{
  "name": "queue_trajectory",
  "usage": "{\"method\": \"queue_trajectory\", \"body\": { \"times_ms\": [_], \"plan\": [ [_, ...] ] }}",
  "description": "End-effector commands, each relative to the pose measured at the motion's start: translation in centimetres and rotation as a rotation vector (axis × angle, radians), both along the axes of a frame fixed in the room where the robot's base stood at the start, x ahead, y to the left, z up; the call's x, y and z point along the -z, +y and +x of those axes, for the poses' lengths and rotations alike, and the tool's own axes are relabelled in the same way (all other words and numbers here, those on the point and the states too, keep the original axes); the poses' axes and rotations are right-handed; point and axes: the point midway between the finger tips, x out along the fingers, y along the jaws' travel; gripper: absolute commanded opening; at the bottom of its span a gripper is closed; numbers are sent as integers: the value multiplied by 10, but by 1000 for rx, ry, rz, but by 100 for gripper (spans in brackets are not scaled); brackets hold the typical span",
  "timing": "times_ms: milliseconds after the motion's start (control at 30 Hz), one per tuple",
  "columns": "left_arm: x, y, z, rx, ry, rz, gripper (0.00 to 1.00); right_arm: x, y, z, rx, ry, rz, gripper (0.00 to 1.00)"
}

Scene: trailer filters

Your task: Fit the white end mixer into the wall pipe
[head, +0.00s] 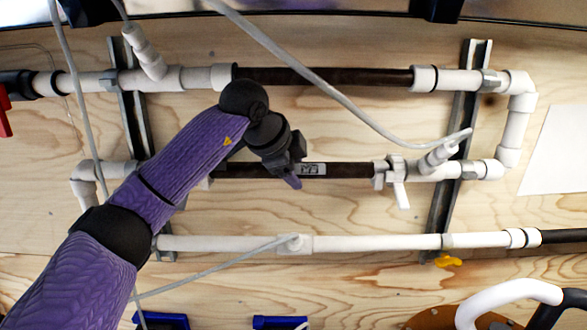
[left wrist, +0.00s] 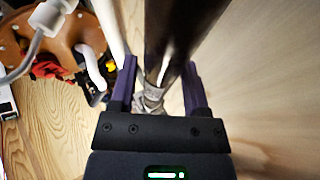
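White wall pipes with two dark tubes run along the wooden wall. The upper dark tube (head: 330,77) sits between white fittings. The lower dark tube (head: 350,171) carries a label and meets a white valve (head: 393,175) at its right end; its left part is hidden behind my arm. I cannot tell which part is the white end mixer. My left gripper (head: 290,172) is at the lower dark tube. In the left wrist view its purple fingers (left wrist: 157,88) stand apart, with a dark tube (left wrist: 180,35) running between or just beyond them. My right gripper is not seen.
A lower white pipe (head: 375,242) runs below, with a black section at right. Grey cables hang across the pipes. Dark vertical rails (head: 450,150) hold the piping. Blue items (head: 280,322) and a brown round piece (head: 432,318) lie at the bottom edge.

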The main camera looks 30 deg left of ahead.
Motion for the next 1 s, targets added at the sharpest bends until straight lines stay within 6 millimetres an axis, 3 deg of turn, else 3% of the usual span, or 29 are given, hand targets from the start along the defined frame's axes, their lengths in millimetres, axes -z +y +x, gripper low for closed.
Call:
{"method": "queue_trajectory", "body": {
  "times_ms": [67,467,800,1000],
  "plan": [
    [-1,0,0,0,0,0,78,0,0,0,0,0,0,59],
    [-10,1,-6,0,-4,0,78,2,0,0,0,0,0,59],
    [-76,5,-61,0,-6,-1,78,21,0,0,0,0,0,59],
    [-95,7,-76,1,-2,-1,78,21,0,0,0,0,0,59]
  ]
}}
